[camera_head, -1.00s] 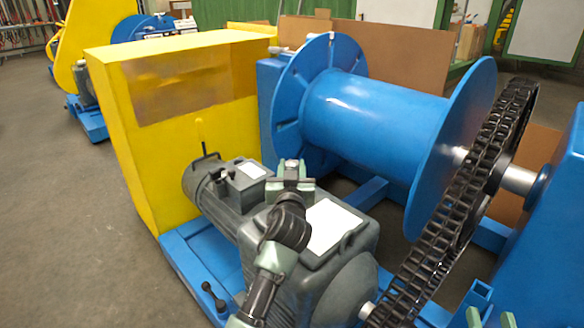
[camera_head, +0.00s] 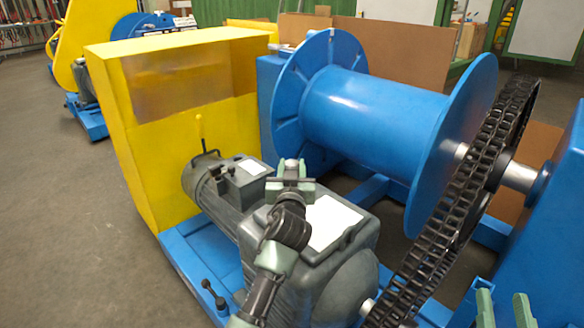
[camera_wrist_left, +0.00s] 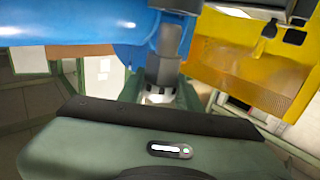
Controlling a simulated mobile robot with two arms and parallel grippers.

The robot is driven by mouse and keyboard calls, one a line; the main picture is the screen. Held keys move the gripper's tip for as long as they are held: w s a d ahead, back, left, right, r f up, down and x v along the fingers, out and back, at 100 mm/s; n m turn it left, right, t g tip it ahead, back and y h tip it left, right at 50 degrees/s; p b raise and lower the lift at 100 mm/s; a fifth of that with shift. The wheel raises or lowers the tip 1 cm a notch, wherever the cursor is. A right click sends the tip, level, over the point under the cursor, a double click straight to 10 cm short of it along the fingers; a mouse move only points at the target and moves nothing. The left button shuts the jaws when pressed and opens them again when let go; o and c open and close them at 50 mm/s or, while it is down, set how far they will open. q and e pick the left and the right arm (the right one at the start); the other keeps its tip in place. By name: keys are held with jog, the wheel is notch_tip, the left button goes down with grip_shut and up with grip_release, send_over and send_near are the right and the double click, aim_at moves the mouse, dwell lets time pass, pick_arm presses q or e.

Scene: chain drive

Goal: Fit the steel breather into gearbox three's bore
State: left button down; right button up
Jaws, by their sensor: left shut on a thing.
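My left gripper (camera_head: 291,186) is over the dark grey gearbox (camera_head: 310,290), between its motor end and the white plate on its top. It is shut on the steel breather (camera_head: 291,165), whose small grey end shows between the green fingers. In the left wrist view the breather (camera_wrist_left: 163,72) is a grey stepped cylinder standing beyond the dark edge of my gripper (camera_wrist_left: 160,97). The bore does not show, and I cannot tell whether the breather touches the gearbox. My right gripper (camera_head: 504,309) shows at the bottom right, its two green fingers apart and empty.
A large blue drum (camera_head: 375,125) stands behind the gearbox. A black chain (camera_head: 450,225) runs down to its right. A yellow cabinet (camera_head: 150,170) stands at the left. Open floor lies at the far left.

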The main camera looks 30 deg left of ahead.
jog(key=shift+w+f+g, duration=0.15)
jog(key=shift+f+g, duration=0.25)
jog(key=shift+f, duration=0.2)
dwell(1.3)
jog(key=shift+f, duration=0.2)
jog(key=shift+r, duration=0.1)
pick_arm(q)
jog(key=shift+f, duration=0.35)
jog(key=shift+f+b, duration=0.5)
pick_arm(e)
notch_tip(320, 180, up, 6)
jog(key=s+t+y, duration=0.1)
jog(key=s+t, duration=0.1)
jog(key=t, duration=0.1)
jog(key=shift+s, duration=0.15)
dwell(1.1)
jog(key=shift+a, duration=0.1)
